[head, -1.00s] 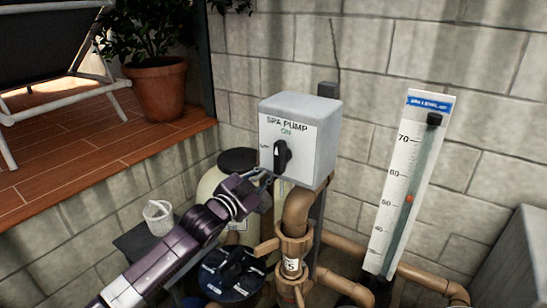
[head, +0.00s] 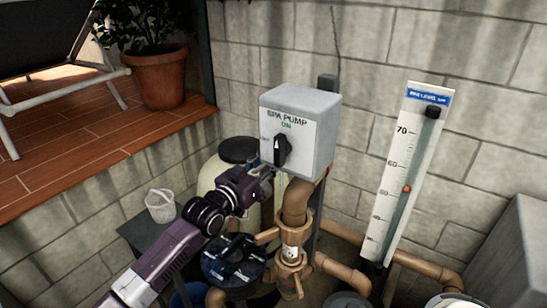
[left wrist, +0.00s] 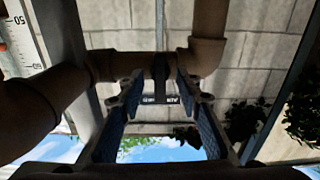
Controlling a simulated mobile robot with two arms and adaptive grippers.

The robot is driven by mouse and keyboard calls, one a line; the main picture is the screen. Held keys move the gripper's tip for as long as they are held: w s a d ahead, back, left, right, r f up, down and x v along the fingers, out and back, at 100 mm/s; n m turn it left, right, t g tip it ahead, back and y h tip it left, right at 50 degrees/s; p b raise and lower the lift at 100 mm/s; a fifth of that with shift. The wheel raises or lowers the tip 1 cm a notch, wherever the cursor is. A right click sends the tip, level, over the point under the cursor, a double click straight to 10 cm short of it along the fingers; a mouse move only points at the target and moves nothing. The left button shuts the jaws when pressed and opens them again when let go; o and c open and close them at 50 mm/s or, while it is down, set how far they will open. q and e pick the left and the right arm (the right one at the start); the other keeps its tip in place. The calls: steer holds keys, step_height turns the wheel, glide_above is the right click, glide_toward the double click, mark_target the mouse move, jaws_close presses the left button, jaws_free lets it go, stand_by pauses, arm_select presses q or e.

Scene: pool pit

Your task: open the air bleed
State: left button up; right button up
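My left gripper (head: 264,170) is in front of the lower left corner of the grey SPA PUMP box (head: 318,135), against the cream tank (head: 212,180). In the left wrist view its two fingers (left wrist: 158,85) are apart with a gap between them. A dark upright piece (left wrist: 160,70) shows between the fingertips, and no clear contact is visible. A small dark label strip (left wrist: 160,100) lies behind the gap. I cannot tell which part is the air bleed; the gripper may hide it in the head view. My right gripper is in neither view.
Tan pipes with a valve (head: 292,245) stand below the box. A blue and black valve head (head: 233,258) is at the lower middle. A level gauge (head: 396,180) stands right. Block walls close off the back.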

arm_select(q)
steer(key=p+v, duration=0.2)
steer(key=v, duration=0.5)
steer(key=shift+p, duration=0.3)
